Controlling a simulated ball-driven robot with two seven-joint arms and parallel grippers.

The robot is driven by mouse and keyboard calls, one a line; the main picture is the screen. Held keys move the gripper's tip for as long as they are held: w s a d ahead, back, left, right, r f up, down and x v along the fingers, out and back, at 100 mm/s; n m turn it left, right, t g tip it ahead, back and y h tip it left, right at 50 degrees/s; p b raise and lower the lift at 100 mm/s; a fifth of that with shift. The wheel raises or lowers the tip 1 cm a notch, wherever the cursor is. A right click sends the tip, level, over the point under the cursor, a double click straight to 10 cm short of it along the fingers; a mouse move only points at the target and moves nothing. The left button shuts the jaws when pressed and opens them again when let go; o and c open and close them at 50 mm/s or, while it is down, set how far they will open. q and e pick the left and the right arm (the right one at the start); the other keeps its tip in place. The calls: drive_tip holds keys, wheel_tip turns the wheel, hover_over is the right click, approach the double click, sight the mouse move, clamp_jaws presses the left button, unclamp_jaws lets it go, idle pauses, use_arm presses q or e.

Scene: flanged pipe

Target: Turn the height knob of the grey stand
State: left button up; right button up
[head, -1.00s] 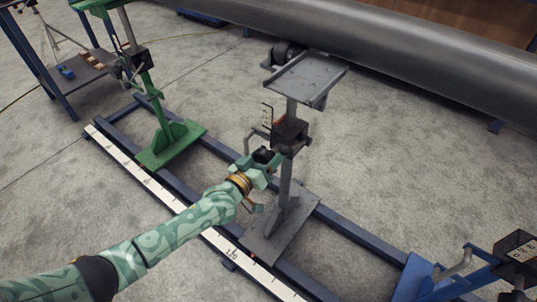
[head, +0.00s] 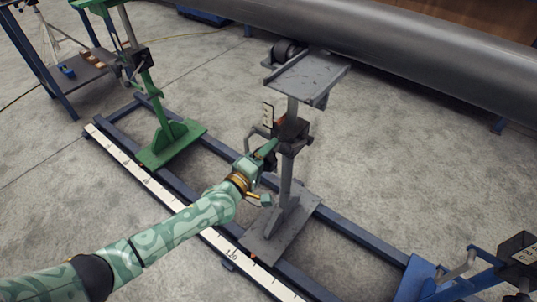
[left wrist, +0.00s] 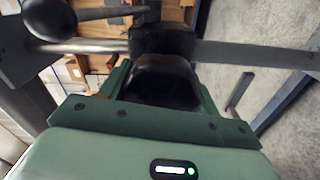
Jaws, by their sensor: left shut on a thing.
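My left gripper (head: 267,152) is at the near left side of the clamp block, just below the scale plate. In the left wrist view, the black height knob (left wrist: 158,82) sits between the green fingers, and the gripper is shut on it. The knob is mostly hidden by the gripper in the head view. My right gripper is not in view.
A green stand (head: 162,125) is on the rails at the left, and a blue stand (head: 455,272) at the lower right. A large grey pipe (head: 400,45) runs across the back. A white measuring strip (head: 215,238) lines the near rail. Bare floor lies behind the grey stand.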

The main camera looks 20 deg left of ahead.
use_arm(q)
drive_tip(key=shift+f+n, duration=0.2)
drive_tip(key=shift+n, duration=0.7)
drive_tip(key=shift+n+b, duration=0.35)
drive_tip(key=shift+n, duration=1.75)
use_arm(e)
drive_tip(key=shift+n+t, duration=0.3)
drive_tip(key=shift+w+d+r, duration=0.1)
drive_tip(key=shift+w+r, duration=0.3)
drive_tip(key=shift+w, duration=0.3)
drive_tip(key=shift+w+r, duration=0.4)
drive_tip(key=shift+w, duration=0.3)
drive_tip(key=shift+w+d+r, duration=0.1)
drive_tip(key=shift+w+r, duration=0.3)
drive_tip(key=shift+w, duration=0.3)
use_arm(q)
drive_tip(key=o, duration=1)
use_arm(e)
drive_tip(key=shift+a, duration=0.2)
use_arm(q)
drive_tip(key=shift+s, duration=0.15)
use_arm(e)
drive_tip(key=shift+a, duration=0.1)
